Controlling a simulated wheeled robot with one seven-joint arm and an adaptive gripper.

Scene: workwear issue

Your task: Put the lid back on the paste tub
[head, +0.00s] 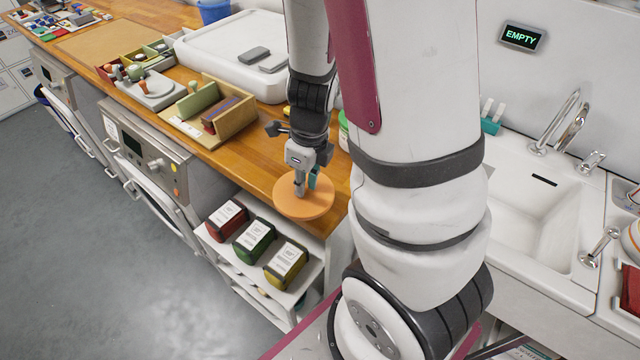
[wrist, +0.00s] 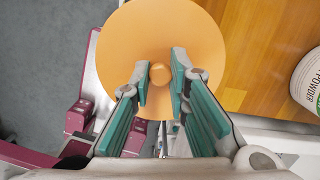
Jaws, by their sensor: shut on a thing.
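The orange round lid (head: 290,207) is at the front edge of the wooden counter in the head view. In the wrist view the lid (wrist: 135,45) is a flat disc with a small knob (wrist: 160,74) in its middle. My gripper (head: 300,192) points down over it, and in the wrist view its teal-padded fingers (wrist: 160,82) are shut on the knob. I cannot tell whether the lid is held clear of the counter. I cannot identify the paste tub; my arm hides part of the counter.
A white tub lettered POWDER (wrist: 308,82) stands on the counter to the right in the wrist view. A wooden box (head: 215,112) sits to the left. Labelled packs (head: 254,241) fill the shelf below. A sink (head: 535,215) lies right of my arm.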

